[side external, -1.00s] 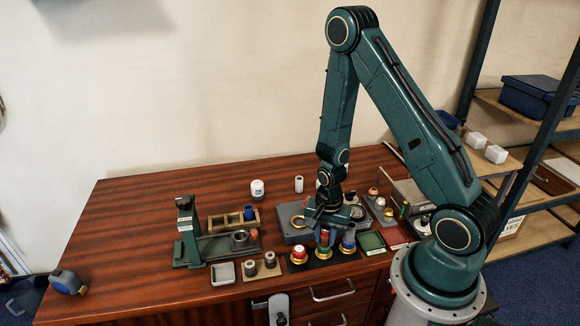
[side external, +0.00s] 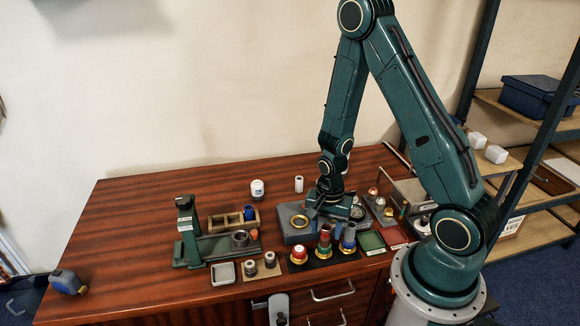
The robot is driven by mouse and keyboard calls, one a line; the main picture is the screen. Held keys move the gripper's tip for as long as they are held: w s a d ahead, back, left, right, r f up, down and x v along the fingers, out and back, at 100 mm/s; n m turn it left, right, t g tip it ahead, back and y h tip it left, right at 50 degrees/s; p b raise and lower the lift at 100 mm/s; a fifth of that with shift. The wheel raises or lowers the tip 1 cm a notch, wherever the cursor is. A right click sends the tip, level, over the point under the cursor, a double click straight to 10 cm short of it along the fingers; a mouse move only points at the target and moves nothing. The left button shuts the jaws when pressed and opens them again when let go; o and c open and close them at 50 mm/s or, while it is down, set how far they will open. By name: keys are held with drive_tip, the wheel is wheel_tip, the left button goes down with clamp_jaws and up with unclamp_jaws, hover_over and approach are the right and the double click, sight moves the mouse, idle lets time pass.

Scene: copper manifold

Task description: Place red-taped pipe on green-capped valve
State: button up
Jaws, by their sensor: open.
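A short pipe (side external: 325,234) with a reddish band stands upright at the middle valve spot in the front row. Green shows low on that middle valve (side external: 323,247), around the foot of the pipe. The pipe appears seated on it, but it is too small to tell how fully. My gripper (side external: 329,212) is open and empty, a little behind and above the pipe and apart from it. The fingertips are small and partly hidden.
A red-topped valve (side external: 298,254) stands to the left, and a blue-banded pipe (side external: 348,236) to the right. A grey block with a brass ring (side external: 299,221) lies behind. A green tray (side external: 371,241) is at the right.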

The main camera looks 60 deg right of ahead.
sight(326, 227)
drive_tip(key=shift+r, duration=4.75)
drive_tip(key=shift+a+r, duration=0.1)
drive_tip(key=shift+r, duration=0.25)
drive_tip(key=s+a+r+n+t, duration=0.2)
drive_tip(key=s+a+r+n, duration=0.1)
drive_tip(key=r+n, duration=0.2)
drive_tip(key=s+a+r+n+t, duration=0.1)
drive_tip(key=s+a+r+n, duration=0.2)
drive_tip(key=r, duration=0.7)
drive_tip(key=s+a+r+n+t, duration=0.2)
drive_tip(key=s+a+r+n, duration=0.1)
drive_tip(key=r+n, duration=0.4)
drive_tip(key=shift+s+a+r+n+t, duration=0.15)
drive_tip(key=shift+s+n+t, duration=0.15)
drive_tip(key=shift+s+n, duration=0.1)
